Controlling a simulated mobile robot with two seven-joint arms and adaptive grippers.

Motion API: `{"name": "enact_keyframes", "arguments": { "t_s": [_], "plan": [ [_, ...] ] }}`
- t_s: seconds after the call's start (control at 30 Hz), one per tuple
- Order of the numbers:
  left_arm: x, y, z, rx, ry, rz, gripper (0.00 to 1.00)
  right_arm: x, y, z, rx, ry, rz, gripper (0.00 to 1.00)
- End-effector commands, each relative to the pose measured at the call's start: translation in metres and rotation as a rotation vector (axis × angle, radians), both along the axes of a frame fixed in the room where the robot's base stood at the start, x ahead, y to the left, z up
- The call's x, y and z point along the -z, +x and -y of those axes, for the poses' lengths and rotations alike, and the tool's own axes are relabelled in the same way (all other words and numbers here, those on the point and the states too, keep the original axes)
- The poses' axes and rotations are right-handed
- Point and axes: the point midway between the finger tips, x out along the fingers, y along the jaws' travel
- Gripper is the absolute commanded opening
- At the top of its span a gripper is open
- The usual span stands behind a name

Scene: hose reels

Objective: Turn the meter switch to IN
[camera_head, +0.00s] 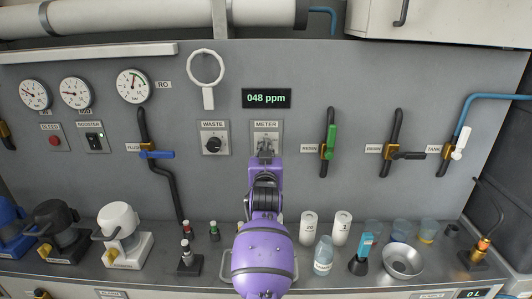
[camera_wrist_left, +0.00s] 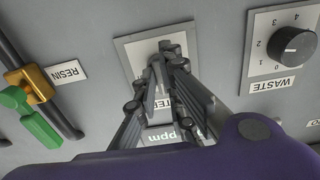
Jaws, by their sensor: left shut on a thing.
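The METER switch plate (camera_head: 266,130) is on the grey panel, under its METER label. My left gripper (camera_head: 265,150) comes up from below in front of it and is shut at the plate. In the left wrist view the grey plate (camera_wrist_left: 133,52) shows behind my left gripper's fingertips (camera_wrist_left: 168,52). The fingers are close together there, on the meter switch. The fingers hide the switch itself, so I cannot tell which position it points to. The display (camera_head: 266,98) above reads 048 ppm. My right gripper is not in view.
The WASTE dial (camera_head: 213,145) is just left of the meter plate. The green RESIN valve handle (camera_head: 330,142) is to the right.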

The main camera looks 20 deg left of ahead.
Motion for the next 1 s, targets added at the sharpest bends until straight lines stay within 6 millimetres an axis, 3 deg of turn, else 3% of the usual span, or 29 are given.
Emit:
{"name": "enact_keyframes", "arguments": {
  "t_s": [0.43, 0.47, 0.6, 1.0],
  "plan": [
    [0.0, 0.0, 0.0, 0.0, -0.013, 0.003, 0.0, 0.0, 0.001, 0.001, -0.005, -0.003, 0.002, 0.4],
    [0.0, 0.0, 0.0, 0.0, -0.013, 0.003, 0.11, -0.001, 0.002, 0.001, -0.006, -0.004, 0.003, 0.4],
    [0.0, 0.0, 0.0, 0.0, -0.012, 0.002, 0.28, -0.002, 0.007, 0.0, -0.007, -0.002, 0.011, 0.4],
    [0.001, -0.007, 0.002, 0.0, -0.01, 0.002, 0.28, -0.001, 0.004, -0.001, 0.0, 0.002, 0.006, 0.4]
  ]
}}
